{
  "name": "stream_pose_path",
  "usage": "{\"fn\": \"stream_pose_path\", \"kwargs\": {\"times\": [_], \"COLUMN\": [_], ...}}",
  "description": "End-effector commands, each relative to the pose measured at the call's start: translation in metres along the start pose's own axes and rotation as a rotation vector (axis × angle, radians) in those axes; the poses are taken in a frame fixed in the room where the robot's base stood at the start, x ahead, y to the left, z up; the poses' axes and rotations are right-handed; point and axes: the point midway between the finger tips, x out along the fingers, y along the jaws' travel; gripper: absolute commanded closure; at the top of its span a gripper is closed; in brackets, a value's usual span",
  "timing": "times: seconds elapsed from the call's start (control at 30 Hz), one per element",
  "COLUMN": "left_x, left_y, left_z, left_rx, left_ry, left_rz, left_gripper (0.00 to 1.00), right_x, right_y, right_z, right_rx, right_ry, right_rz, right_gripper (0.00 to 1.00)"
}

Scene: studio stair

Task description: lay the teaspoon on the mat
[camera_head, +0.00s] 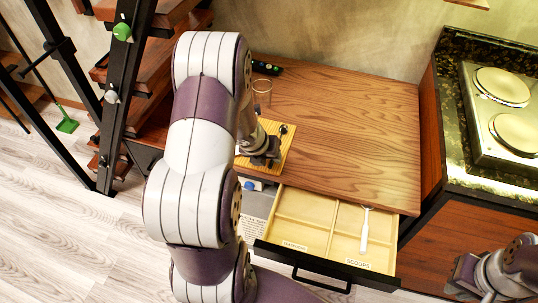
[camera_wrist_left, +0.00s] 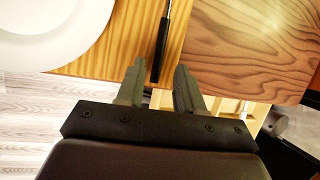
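The teaspoon's black handle (camera_wrist_left: 158,48) lies over the yellow striped wooden mat (camera_wrist_left: 110,67) in the left wrist view, its thin metal part running out of the top edge. In the head view a small dark spoon shape (camera_head: 283,130) shows on the mat (camera_head: 282,158). My left gripper (camera_wrist_left: 158,72) is open, with a finger on each side of the handle's end and gaps to both. In the head view my left arm hides much of the mat and that gripper's fingers. My right gripper (camera_head: 462,276) is at the lower right, away from the mat; its opening is unclear.
An open drawer (camera_head: 300,212) with labelled compartments holds a pale utensil (camera_head: 365,230). A white plate (camera_wrist_left: 50,35) is beside the handle. A glass (camera_head: 262,92) and black remote (camera_head: 266,67) stand behind. The wooden top (camera_head: 350,130) is clear at right; a hob (camera_head: 500,110) lies beyond.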

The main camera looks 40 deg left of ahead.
Motion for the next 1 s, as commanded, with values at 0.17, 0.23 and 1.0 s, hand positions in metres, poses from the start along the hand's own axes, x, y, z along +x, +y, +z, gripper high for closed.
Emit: {"fn": "stream_pose_path", "kwargs": {"times": [0.17, 0.23, 1.0], "left_x": [-0.019, -0.038, -0.172], "left_y": [-0.002, -0.002, -0.122], "left_z": [0.003, 0.005, -0.079], "left_rx": [0.001, 0.000, 2.705], "left_ry": [-0.001, -0.003, 0.155], "left_rz": [0.000, 0.000, -0.382], "left_gripper": [0.63, 0.63, 0.63], "right_x": [-0.012, -0.021, -0.059], "right_y": [0.000, 0.000, 0.000], "right_z": [-0.001, -0.003, -0.007], "right_rx": [0.000, 0.000, 0.000], "right_ry": [0.000, 0.000, 0.000], "right_rz": [0.000, 0.000, 0.000], "right_gripper": [0.87, 0.87, 0.87]}}
